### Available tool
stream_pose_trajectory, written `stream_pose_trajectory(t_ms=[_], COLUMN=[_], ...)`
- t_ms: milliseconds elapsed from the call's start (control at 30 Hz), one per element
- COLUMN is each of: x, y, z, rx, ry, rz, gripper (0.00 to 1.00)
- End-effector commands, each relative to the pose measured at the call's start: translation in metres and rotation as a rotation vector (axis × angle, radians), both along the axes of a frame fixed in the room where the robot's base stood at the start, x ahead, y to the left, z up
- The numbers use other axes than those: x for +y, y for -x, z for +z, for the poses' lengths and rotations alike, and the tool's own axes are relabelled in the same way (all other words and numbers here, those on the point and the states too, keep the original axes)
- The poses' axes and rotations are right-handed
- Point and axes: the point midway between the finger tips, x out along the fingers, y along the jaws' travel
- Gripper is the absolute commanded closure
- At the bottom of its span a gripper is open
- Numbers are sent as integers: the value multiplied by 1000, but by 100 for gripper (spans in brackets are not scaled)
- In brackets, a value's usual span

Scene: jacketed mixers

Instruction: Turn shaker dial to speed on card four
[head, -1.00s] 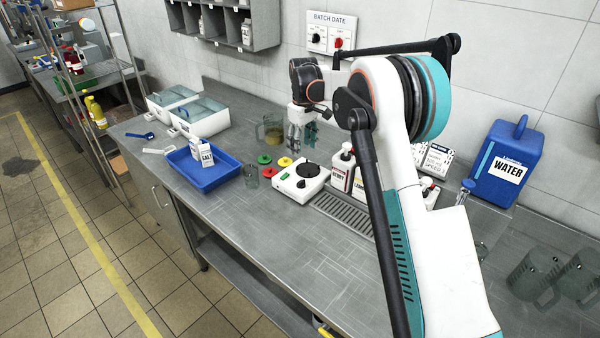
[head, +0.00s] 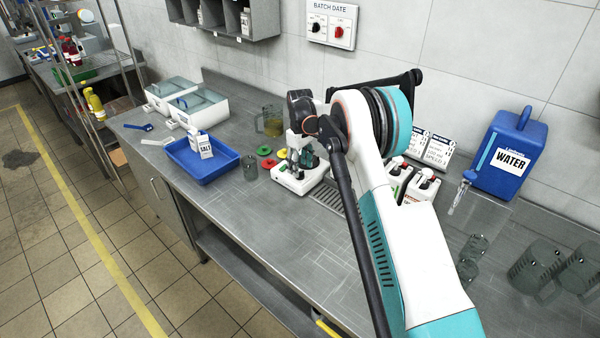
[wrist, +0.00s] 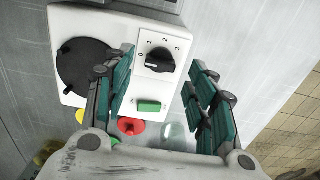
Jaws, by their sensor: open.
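The white shaker (head: 290,183) stands on the steel bench. In the wrist view its black dial (wrist: 158,61) sits on a white face with 1, 2 and 3 around it; I cannot tell its setting surely. A green switch (wrist: 149,106) and a round black plate (wrist: 85,66) are beside it. My gripper (wrist: 162,88) is open above the shaker, with the dial showing between its fingers. I cannot tell whether they touch it. In the head view my gripper (head: 308,160) hides the dial. A card (head: 438,151) at the wall reads SPEED; its number looks like 3. I cannot tell which is card four.
A blue tray (head: 222,173) with a salt bottle (head: 203,146) is left of the shaker. A glass beaker (head: 250,167) and red disc (head: 270,163) are close by. White bottles (head: 418,187) stand right of my arm, near a blue water jug (head: 512,155). The front bench is clear.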

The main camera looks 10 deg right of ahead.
Motion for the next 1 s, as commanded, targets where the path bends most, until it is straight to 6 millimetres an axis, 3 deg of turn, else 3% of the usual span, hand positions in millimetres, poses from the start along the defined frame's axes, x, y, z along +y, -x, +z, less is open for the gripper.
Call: stream_pose_trajectory(t_ms=[200, 567, 767, 1000], x=[0, 0, 0, 0], y=[0, 0, 0, 0], z=[-23, -27, -27, -27], rx=[0, 0, 0, 0], ry=[0, 0, 0, 0], rz=[0, 0, 0, -6], gripper=[48, 48, 91, 92])
